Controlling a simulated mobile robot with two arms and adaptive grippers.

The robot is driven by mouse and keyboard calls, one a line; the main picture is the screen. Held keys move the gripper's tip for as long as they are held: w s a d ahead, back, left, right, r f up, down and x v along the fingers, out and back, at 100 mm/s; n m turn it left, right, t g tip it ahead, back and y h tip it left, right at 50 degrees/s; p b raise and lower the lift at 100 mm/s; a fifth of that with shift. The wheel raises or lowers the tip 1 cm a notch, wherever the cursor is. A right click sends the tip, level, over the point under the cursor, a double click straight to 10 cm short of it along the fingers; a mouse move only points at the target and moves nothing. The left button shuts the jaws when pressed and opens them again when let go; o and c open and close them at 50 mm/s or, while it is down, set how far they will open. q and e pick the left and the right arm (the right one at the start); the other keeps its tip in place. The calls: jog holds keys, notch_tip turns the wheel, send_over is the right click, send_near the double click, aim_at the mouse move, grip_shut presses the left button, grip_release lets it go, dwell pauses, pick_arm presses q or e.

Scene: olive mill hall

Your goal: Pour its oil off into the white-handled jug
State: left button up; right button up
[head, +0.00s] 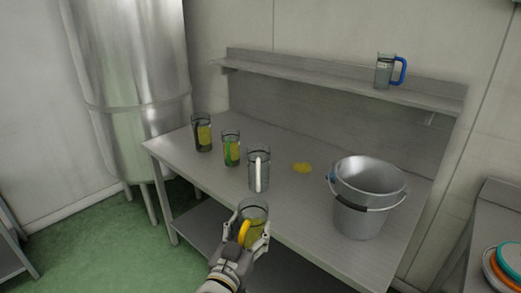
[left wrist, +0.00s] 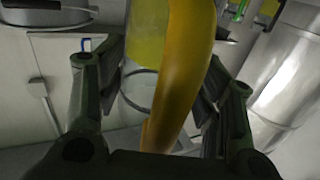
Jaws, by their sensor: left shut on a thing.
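My left gripper (head: 249,233) is shut on a yellow-handled glass jug (head: 256,209), at the near edge of the steel table. The jug looks close to upright, with yellow-green oil in its lower part. In the left wrist view its yellow handle (left wrist: 182,70) runs between the fingers, with yellow oil behind it. The white-handled jug (head: 250,178) stands upright on the table just beyond the held jug, its white handle toward me. It looks clear, with no oil visible in it. My right gripper is not in view.
A green-handled jug (head: 231,138) and another jug (head: 199,128) holding yellow and dark contents stand further left. A metal bucket (head: 360,215) stands right. A blue-handled jug (head: 383,72) is on the shelf (head: 320,78).

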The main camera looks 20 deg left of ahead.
pick_arm(q)
jog(key=w+a+r+p, duration=0.1)
jog(key=w+a+r, duration=0.2)
jog(key=w, duration=0.4)
jog(key=w+a+r+y, duration=0.1)
jog(key=w+a+r, duration=0.2)
jog(key=w+r, duration=0.2)
jog(key=w+a+r+n+p, duration=0.1)
jog(key=w+a+r, duration=0.2)
jog(key=w, duration=0.7)
jog(key=shift+w+a+r+y+p, duration=0.3)
jog(key=shift+w+r+y, duration=0.1)
jog(key=shift+r, duration=0.35)
